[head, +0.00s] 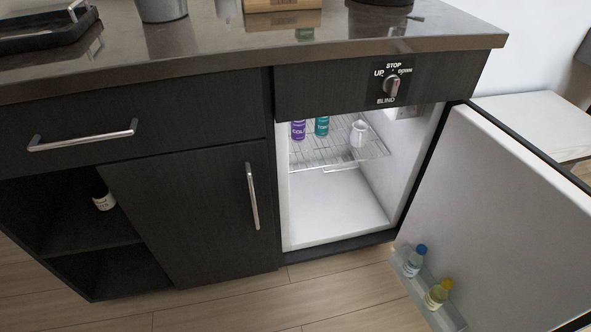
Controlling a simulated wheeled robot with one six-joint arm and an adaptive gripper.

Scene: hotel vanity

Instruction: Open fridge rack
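The fridge (335,205) is built into the vanity, with its white interior showing. Its door (510,210) stands wide open to the right. The wire fridge rack (335,155) sits high inside. A purple can (298,130), a teal can (321,126) and a white cup-like item (358,134) stand on it. I cannot tell from this view how far the rack is drawn out. My gripper is not in view.
The door shelf (425,290) holds a blue-capped bottle (414,261) and a yellow bottle (438,294). A blind knob (392,85) sits above the fridge. A closed cabinet door (200,215) is to the left. The counter (230,50) overhangs the fridge. Floor in front is clear.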

